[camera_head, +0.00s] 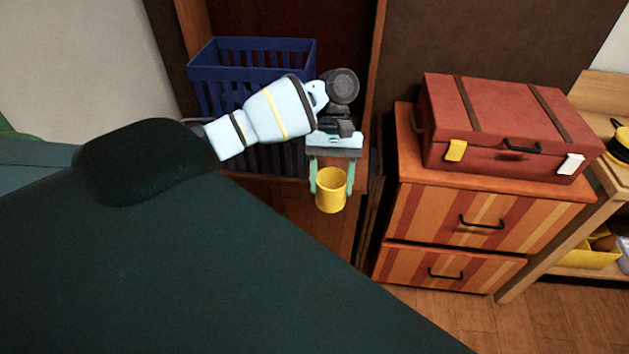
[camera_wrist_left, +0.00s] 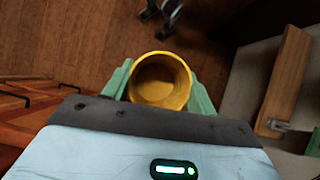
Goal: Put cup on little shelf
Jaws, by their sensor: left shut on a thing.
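A yellow cup (camera_head: 331,191) is upright between the green fingers of my left gripper (camera_head: 330,178). The gripper is shut on it, with one finger on each side. In the left wrist view the cup (camera_wrist_left: 160,82) shows its open rim and an empty inside, held between the fingers of the left gripper (camera_wrist_left: 159,88). The cup is in the air in front of a brown shelf unit (camera_head: 378,60), with wooden floor below. My right gripper is in neither view.
A dark blue basket (camera_head: 250,55) stands on the shelf unit behind my left arm. To the right, a striped drawer cabinet (camera_head: 475,215) carries a red suitcase (camera_head: 505,125). A wooden rack (camera_head: 607,160) with yellow items is at far right. Floor (camera_head: 480,318) shows in front.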

